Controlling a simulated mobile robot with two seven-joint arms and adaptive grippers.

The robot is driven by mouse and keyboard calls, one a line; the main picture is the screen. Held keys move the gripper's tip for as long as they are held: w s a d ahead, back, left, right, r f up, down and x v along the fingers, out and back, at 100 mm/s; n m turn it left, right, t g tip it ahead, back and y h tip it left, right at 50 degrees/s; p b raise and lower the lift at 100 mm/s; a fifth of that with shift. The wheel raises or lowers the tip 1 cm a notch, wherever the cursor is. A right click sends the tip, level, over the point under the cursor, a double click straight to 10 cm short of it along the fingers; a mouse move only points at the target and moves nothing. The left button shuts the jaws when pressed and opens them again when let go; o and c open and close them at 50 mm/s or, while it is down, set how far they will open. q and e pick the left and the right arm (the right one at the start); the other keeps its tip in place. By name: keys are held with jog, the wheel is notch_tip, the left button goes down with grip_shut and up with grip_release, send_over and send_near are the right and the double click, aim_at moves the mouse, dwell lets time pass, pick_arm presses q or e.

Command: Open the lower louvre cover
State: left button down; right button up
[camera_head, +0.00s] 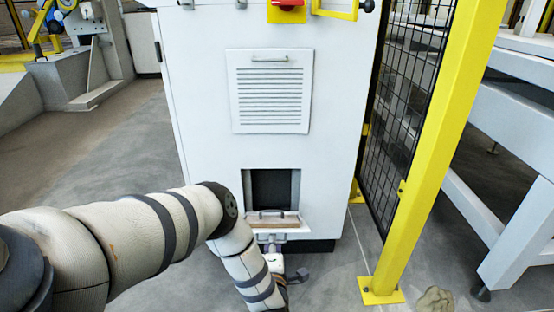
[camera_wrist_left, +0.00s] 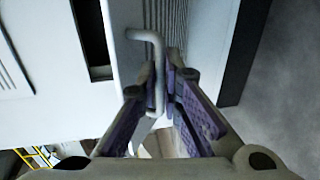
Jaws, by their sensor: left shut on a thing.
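The lower louvre cover (camera_head: 290,221) is tilted outward at the foot of a white cabinet, seen nearly edge-on in the head view. Above it a dark opening (camera_head: 271,187) shows. In the left wrist view the cover (camera_wrist_left: 124,62) stands away from the dark gap, and slats show on its face. Its bent grey handle (camera_wrist_left: 157,60) runs between the purple finger pads. My left gripper (camera_head: 272,241) is shut on this handle; it also shows in the left wrist view (camera_wrist_left: 166,88). My right gripper is not in view.
A closed upper louvre cover (camera_head: 270,100) with its own handle sits above the opening. A yellow post (camera_head: 430,150) with black mesh fence stands close on the right, beside a white frame (camera_head: 520,150). The grey floor left of the cabinet is clear.

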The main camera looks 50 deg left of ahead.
pick_arm(q)
notch_tip(320, 180, down, 13)
jog(key=s+d+b, duration=0.1)
jog(key=b, duration=0.6)
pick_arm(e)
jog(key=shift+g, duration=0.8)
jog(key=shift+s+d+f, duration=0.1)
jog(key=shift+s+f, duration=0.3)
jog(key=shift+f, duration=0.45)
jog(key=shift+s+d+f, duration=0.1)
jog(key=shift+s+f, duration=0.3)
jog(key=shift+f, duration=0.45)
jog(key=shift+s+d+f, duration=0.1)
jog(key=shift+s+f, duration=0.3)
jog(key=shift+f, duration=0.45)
pick_arm(q)
jog(key=shift+s+f, duration=0.15)
jog(key=shift+s, duration=0.05)
jog(key=c, duration=1.8)
grip_release()
jog(key=shift+f, duration=0.15)
jog(key=shift+o, duration=0.2)
jog(key=shift+w+d, duration=0.1)
jog(key=v, duration=1.2)
